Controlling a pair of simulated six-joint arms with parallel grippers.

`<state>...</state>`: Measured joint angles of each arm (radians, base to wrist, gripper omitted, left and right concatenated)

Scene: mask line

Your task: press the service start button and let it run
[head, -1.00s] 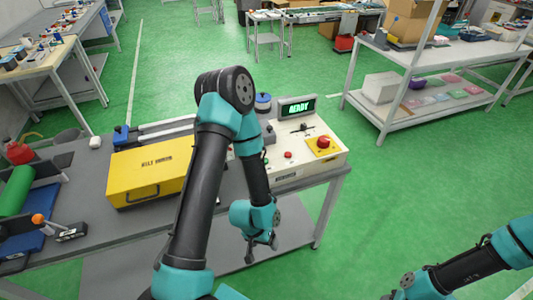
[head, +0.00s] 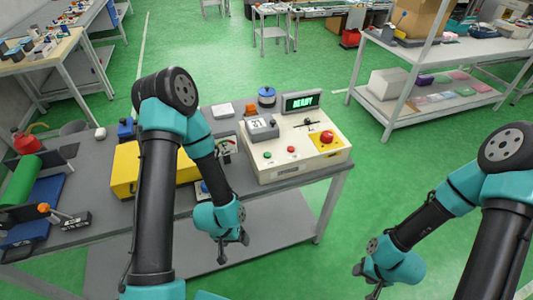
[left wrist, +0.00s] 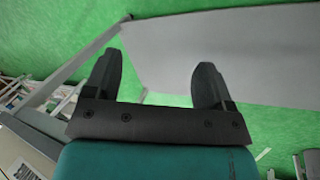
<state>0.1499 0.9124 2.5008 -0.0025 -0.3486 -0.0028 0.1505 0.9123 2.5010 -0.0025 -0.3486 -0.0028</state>
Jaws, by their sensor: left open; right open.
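A cream control box (head: 297,161) stands at the right end of the workbench, and its small screen (head: 302,102) reads READY. On its front are a green button (head: 267,156), a red button (head: 291,149) and a red mushroom button (head: 327,137) on a yellow plate. No label naming the service start button is readable. My left gripper (head: 233,251) hangs in front of the bench edge, below and left of the box, touching no button. The left wrist view shows its open, empty fingers (left wrist: 160,68). My right gripper (head: 364,281) is open, low at right, away from the box.
A yellow case (head: 124,170) lies on the bench, partly behind my left arm. A grey block (head: 262,128) sits at the box's back left, with a blue-topped round container (head: 266,97) behind. A storage shelf (head: 430,50) stands back right.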

